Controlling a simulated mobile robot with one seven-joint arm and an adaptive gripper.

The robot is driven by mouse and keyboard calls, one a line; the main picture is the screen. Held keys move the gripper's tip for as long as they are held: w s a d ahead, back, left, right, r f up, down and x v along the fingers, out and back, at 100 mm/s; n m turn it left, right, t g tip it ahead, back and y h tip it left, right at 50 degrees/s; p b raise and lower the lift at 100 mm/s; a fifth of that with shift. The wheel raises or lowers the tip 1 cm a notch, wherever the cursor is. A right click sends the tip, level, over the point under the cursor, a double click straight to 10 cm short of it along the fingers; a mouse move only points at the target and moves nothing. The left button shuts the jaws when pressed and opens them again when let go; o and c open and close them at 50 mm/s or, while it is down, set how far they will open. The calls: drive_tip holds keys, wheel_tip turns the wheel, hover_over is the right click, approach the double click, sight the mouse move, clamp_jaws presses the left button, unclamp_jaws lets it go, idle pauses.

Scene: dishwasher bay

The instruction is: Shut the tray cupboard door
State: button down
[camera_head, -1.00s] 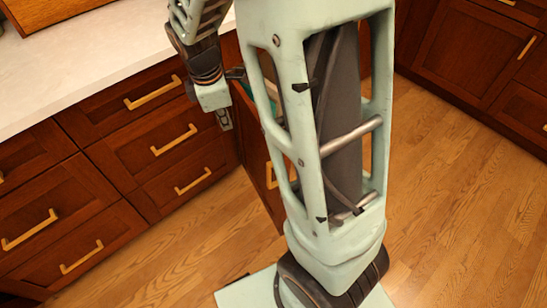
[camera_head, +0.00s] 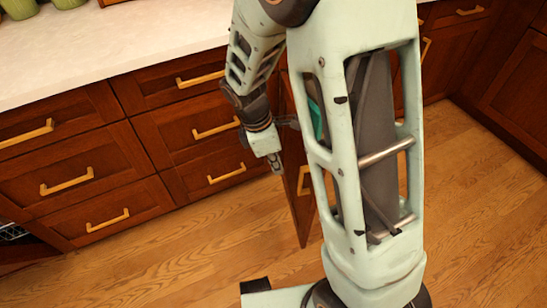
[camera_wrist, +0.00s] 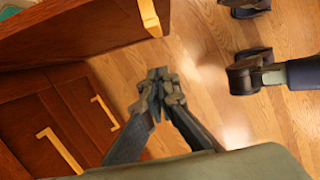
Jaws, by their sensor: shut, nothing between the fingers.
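The tray cupboard door (camera_head: 296,205) is a reddish-brown wooden panel. It stands open, sticking out from the cabinet front, partly hidden behind my column in the head view. Its gold bar handle (camera_head: 303,181) shows beside my column. In the wrist view the door (camera_wrist: 75,30) fills the upper left, with its handle (camera_wrist: 150,16) at the top. My gripper (camera_head: 276,165) points down just left of the door in the head view. In the wrist view my gripper (camera_wrist: 160,76) has its fingertips together and empty, below the door handle. I cannot tell whether it touches the door.
Drawers with gold handles (camera_head: 215,130) line the cabinet left of the door, under a pale countertop (camera_head: 120,45). Something teal (camera_head: 316,120) shows behind my column. More cabinets (camera_head: 515,85) stand at the right. The wooden floor (camera_head: 150,260) in front is clear.

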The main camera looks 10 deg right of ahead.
drive_tip(key=shift+w+d+f+b, duration=0.1)
drive_tip(key=shift+d+f, duration=0.1)
drive_tip(key=shift+d, duration=0.55)
drive_tip(key=shift+d+f+b, duration=0.1)
drive_tip(key=shift+d+f, duration=0.15)
drive_tip(key=shift+d, duration=0.45)
drive_tip(key=shift+w+d+f+b, duration=0.1)
drive_tip(key=shift+d+f, duration=0.1)
drive_tip(key=shift+d, duration=0.55)
drive_tip(key=shift+s+d, duration=0.1)
